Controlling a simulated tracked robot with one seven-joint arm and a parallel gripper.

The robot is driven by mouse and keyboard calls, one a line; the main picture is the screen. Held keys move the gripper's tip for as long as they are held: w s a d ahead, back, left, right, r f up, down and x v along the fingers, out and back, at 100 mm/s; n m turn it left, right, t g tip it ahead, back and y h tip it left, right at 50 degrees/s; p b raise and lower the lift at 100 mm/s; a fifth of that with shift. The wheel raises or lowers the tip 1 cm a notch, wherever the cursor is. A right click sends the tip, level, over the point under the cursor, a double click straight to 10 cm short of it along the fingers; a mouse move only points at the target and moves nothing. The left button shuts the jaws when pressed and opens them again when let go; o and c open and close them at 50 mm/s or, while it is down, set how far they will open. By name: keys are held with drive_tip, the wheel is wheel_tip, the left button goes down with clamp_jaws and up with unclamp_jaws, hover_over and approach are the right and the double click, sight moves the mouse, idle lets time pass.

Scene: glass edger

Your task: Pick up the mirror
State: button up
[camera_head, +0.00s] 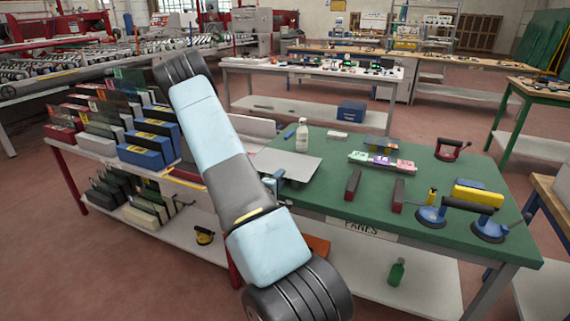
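A flat, pale grey pane (300,166), which looks like the mirror, lies on the green-topped table (335,205) near its left end. My arm crosses the picture in front of the pane's left side and hides part of that area. I cannot make out my gripper in this view. A small blue and dark piece shows beside my arm at the pane's near left corner, and I cannot tell what it is.
A white bottle (302,135) stands at the pane's far edge. Racked panes and blocks (146,150) fill the left table.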

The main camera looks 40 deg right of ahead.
drive_tip(key=shift+w+d, duration=0.25)
drive_tip(key=shift+d, duration=0.45)
clamp_jaws()
idle(1.0)
